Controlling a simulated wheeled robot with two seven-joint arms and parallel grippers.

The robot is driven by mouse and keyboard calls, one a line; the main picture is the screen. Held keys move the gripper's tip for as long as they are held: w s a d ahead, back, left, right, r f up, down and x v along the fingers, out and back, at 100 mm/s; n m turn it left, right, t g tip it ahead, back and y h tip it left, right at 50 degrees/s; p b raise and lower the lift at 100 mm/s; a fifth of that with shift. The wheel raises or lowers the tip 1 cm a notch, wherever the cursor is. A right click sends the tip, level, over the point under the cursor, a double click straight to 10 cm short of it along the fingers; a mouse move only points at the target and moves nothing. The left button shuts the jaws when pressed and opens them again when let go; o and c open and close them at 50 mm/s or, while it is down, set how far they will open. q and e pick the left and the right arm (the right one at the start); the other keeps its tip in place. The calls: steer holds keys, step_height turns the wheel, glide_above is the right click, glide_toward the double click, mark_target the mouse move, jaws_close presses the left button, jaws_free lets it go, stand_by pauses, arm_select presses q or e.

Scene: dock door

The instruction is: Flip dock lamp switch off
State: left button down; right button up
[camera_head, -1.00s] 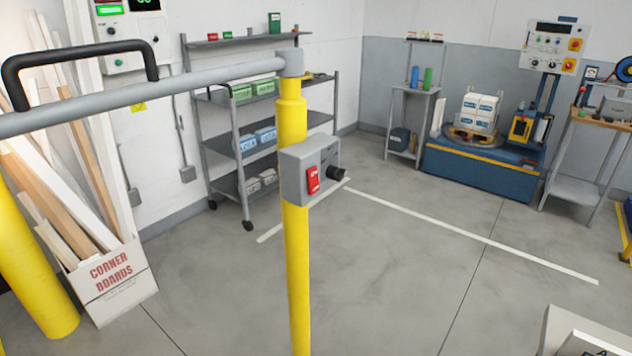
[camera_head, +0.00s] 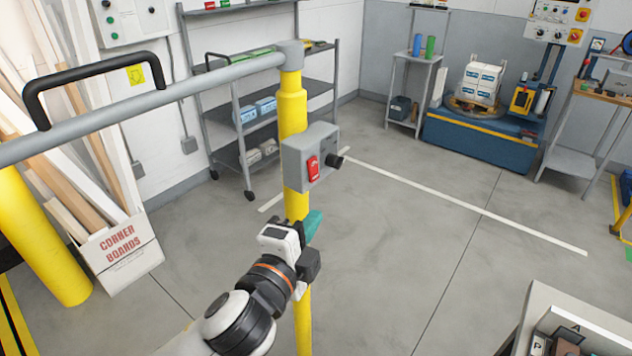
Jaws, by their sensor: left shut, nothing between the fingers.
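A grey switch box (camera_head: 309,157) is mounted on the yellow post (camera_head: 292,110) in the middle of the head view. A red rocker switch (camera_head: 313,168) sits on its front face, and a black knob (camera_head: 335,161) sticks out on its right side. My left gripper (camera_head: 313,224) is below the box, just in front of the post, with teal fingertips pointing up and to the right. It is shut and empty, and apart from the switch in the picture. My right gripper is not in view.
A grey rail (camera_head: 160,98) with a black handle (camera_head: 92,68) runs left from the post top. A corner boards box (camera_head: 122,255) stands at left. A shelf rack (camera_head: 240,106) is behind. A light-coloured bin (camera_head: 540,310) is at lower right. Open floor lies right of the post.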

mark_target(314, 169)
arm_select(q)
steer(key=w+p, duration=0.1)
steer(key=w, duration=0.3)
steer(key=w+p, duration=0.2)
steer(key=w, duration=0.1)
steer(key=w+f+p, duration=0.1)
steer(key=w, duration=0.3)
steer(key=shift+w+d, duration=0.25)
steer(key=shift+w, duration=0.05)
